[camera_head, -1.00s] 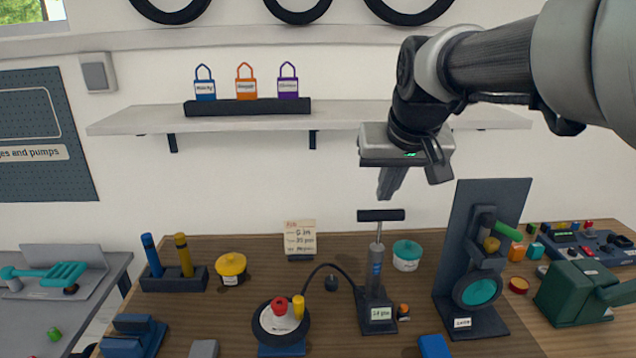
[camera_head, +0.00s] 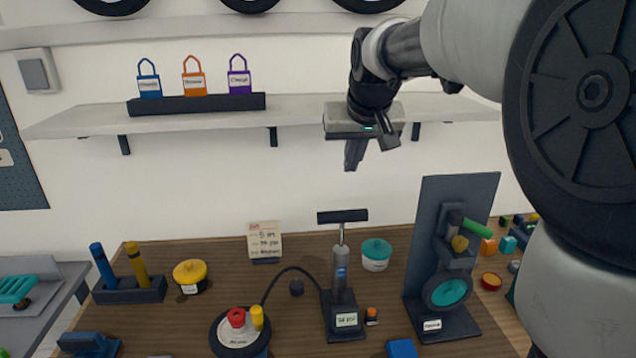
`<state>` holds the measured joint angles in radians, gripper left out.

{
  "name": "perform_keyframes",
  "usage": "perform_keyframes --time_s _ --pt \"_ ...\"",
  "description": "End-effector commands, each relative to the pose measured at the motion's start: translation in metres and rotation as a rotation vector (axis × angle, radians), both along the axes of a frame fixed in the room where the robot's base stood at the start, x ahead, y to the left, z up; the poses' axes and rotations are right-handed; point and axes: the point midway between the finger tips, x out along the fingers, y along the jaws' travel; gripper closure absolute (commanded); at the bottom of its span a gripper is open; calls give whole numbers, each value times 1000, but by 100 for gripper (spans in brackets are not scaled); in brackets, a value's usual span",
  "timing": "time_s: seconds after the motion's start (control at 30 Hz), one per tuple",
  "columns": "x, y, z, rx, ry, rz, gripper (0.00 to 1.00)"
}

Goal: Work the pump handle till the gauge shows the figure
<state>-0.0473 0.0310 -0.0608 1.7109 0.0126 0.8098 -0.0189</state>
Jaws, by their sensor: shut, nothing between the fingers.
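The pump (camera_head: 341,270) stands upright on the wooden bench, with a black T-shaped handle (camera_head: 342,216) on a thin rod above its grey barrel. The gauge display (camera_head: 346,320) on its base seems to read 34 psi, though the digits are small. A black hose (camera_head: 285,271) runs from the pump to a small wheel (camera_head: 240,335) with a red and a yellow cap on it. A figure card (camera_head: 265,241) stands behind; its lines are too small to read surely. My gripper (camera_head: 368,158) is shut and empty, above and slightly right of the handle, apart from it.
A yellow-lidded pot (camera_head: 190,275) and a teal-lidded pot (camera_head: 376,254) stand on the bench. A dark upright stand (camera_head: 450,260) with a teal disc is right of the pump. A shelf (camera_head: 310,112) with three tags runs behind my gripper. A blue block (camera_head: 402,348) lies in front.

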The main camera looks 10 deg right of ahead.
Motion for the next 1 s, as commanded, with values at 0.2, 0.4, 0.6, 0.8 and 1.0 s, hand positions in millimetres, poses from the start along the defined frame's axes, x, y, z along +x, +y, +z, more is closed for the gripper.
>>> perform_keyframes --time_s 0.2,0.4,0.6,0.8,1.0 --pt "14 0 -23 0 6 0 100" --pt "38 0 -59 -1 7 0 100" --pt "52 0 -93 0 6 0 100" --pt "48 0 -115 0 2 -1 100" --pt "47 0 -122 -1 1 -1 100"
